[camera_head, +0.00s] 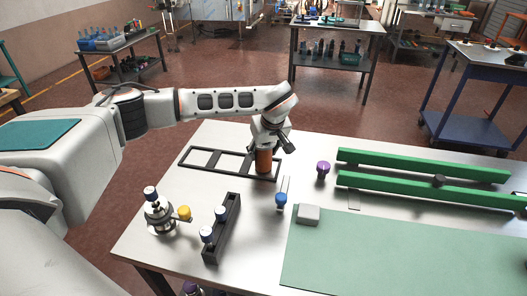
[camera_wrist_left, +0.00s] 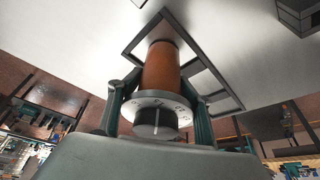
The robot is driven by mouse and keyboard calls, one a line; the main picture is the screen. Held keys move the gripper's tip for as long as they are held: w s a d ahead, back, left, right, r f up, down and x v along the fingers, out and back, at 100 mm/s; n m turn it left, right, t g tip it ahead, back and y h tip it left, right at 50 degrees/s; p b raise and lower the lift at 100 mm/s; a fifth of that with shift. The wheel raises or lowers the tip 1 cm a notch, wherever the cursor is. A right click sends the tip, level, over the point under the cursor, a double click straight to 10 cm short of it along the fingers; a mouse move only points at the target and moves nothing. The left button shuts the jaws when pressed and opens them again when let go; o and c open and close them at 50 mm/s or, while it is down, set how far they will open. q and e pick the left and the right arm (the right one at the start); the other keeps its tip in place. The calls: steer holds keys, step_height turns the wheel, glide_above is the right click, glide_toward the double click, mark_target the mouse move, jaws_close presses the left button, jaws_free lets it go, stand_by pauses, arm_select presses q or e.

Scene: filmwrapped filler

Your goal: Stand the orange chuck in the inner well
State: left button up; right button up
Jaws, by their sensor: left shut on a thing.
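The orange chuck (camera_head: 263,161) is an upright orange-brown cylinder under my left gripper (camera_head: 269,144). In the left wrist view the chuck (camera_wrist_left: 161,68) has a grey marked collar and a dark knob at its near end. The fingers of my left gripper (camera_wrist_left: 156,112) are shut on it from both sides. The black frame with open wells (camera_head: 211,169) lies flat on the table. The chuck's lower end is at the frame's right-hand well; I cannot tell whether it touches the table. My right gripper is not in view.
A black rack (camera_head: 230,243) with blue-topped items and a metal fixture (camera_head: 160,218) stand at the front left. A blue-topped piece (camera_head: 281,199), a purple knob (camera_head: 323,168) and a grey block (camera_head: 308,214) are nearby. Green rails (camera_head: 424,165) and a green mat (camera_head: 410,255) cover the right.

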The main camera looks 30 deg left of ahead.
arm_select(q)
steer(key=o, duration=1.9)
steer(key=b+v, duration=0.1)
steer(key=v, duration=1.1)
steer(key=shift+d+r, duration=0.1)
